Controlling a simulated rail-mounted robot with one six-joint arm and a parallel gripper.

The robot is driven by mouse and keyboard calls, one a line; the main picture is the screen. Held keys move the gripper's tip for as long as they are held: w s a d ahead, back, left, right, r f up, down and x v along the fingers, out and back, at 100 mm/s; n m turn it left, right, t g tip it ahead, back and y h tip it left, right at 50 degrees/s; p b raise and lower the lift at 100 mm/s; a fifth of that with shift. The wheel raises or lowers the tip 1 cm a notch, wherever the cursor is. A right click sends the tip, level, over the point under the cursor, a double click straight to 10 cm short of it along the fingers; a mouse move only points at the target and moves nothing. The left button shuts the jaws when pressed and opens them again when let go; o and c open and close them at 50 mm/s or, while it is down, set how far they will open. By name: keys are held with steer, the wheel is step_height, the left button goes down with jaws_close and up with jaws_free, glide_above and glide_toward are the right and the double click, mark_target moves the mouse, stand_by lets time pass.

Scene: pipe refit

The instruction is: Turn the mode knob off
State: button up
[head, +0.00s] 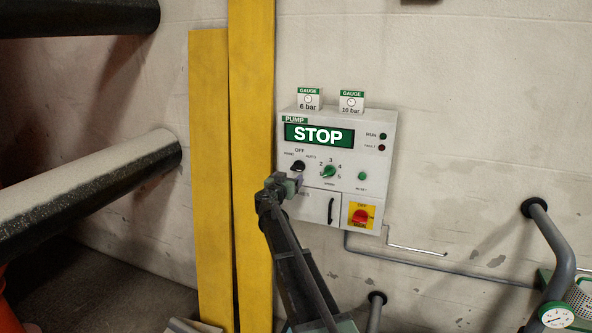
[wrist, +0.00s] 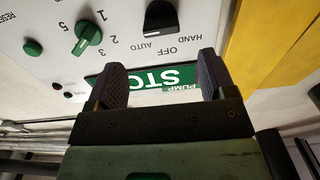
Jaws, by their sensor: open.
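The mode knob (head: 298,166) is black and sits at the left of the white pump panel (head: 385,140), below the OFF label, with HAND and AUTO to its sides. In the wrist view the knob (wrist: 161,17) is upside down at the top edge, partly cut off. Its small white mark appears to lean toward AUTO. My gripper (wrist: 163,80) is open and empty, its two dark fingers spread apart with the knob beyond their tips. In the head view my gripper (head: 291,183) is just below and in front of the knob. No contact shows.
A green speed knob (head: 329,171), a green reset button (head: 362,176) and a red-and-yellow switch (head: 361,216) share the panel, whose display reads STOP (head: 318,135). Yellow posts (head: 252,130) stand close at left. Thick dark pipes (head: 100,180) project farther left.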

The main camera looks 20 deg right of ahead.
mark_target(296, 170)
steer(key=x, duration=0.9)
steer(key=shift+w+d, duration=0.1)
steer(key=shift+w, duration=0.15)
steer(key=c, duration=0.9)
